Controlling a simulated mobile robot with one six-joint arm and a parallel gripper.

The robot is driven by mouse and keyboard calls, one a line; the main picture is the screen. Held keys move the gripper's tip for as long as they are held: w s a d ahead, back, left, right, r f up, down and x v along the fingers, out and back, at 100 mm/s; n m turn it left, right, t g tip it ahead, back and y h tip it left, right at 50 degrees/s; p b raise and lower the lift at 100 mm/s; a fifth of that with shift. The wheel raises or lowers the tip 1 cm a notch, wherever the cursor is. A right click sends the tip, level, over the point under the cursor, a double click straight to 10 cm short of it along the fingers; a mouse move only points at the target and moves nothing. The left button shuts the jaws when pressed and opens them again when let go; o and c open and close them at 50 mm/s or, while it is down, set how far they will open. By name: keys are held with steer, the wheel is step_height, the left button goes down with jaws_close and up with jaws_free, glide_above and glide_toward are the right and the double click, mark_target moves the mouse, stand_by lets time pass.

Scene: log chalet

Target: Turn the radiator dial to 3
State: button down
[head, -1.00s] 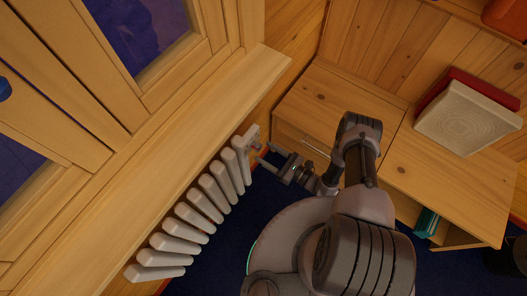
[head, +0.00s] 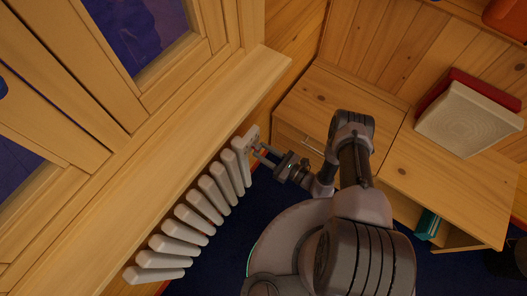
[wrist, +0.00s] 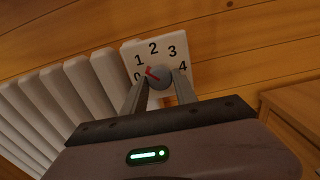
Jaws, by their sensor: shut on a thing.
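The radiator dial (wrist: 162,79) is a round grey knob with a red pointer, on a white plate (wrist: 176,53) numbered 0 to 4. The pointer leans up and left, toward the 0 and 1 side; its exact mark is hard to tell. The 3 is at the plate's upper right. My gripper (wrist: 160,84) is shut on the knob, one finger on each side. In the head view, my gripper (head: 259,150) reaches the far end of the white radiator (head: 210,198), where the knob is too small to make out clearly.
A wooden sill (head: 150,160) runs above the radiator beside the window. A wooden cabinet (head: 315,105) stands to the right of the gripper, with a pale box (head: 468,118) on top. Dark blue floor lies below.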

steer(key=m+b, duration=0.5)
steer(key=m, duration=0.8)
steer(key=shift+s+b, duration=0.1)
steer(key=shift+b, duration=0.25)
steer(key=m, duration=0.4)
steer(key=shift+m, duration=0.4)
steer(key=c, duration=1)
jaws_free()
steer(key=shift+r, duration=0.1)
steer(key=shift+o, duration=0.2)
